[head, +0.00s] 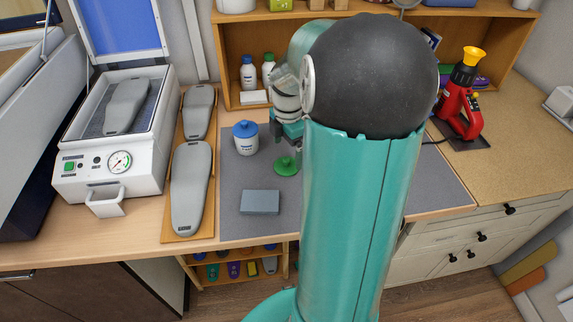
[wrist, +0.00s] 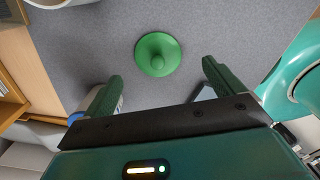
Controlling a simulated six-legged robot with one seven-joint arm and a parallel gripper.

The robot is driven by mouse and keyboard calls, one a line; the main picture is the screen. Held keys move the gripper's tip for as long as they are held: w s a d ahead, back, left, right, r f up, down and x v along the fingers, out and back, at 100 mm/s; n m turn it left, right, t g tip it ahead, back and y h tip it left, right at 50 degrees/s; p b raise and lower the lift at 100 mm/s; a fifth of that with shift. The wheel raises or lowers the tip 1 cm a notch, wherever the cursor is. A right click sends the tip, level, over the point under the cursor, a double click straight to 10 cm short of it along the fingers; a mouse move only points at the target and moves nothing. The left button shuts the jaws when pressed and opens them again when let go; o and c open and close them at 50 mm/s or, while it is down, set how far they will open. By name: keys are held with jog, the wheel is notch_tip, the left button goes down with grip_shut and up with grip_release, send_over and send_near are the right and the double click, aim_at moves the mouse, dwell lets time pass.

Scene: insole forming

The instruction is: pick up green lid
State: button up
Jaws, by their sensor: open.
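The green lid (head: 287,166) is a round disc with a knob on top. It lies flat on the grey mat (head: 235,190), to the right of a white jar (head: 245,145) with a blue lid. In the wrist view the green lid (wrist: 157,54) is fully visible on the mat, knob toward the camera. My gripper (wrist: 161,70) is open and empty, with its two green fingers spread apart and the lid showing beyond the gap between them. In the head view my gripper (head: 288,132) shows just behind the lid, partly hidden by my arm.
A grey-blue block (head: 260,202) lies on the mat in front of the lid. Grey insole forms (head: 191,187) stand on a wooden board at left, beside a white press (head: 115,150). A wooden shelf (head: 240,60) with bottles is behind. A red tool (head: 460,100) stands at right.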

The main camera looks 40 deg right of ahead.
aim_at(287, 160)
jog(key=f, duration=0.4)
jog(key=shift+w+f, duration=0.2)
jog(key=shift+f, duration=0.2)
jog(key=c, duration=1)
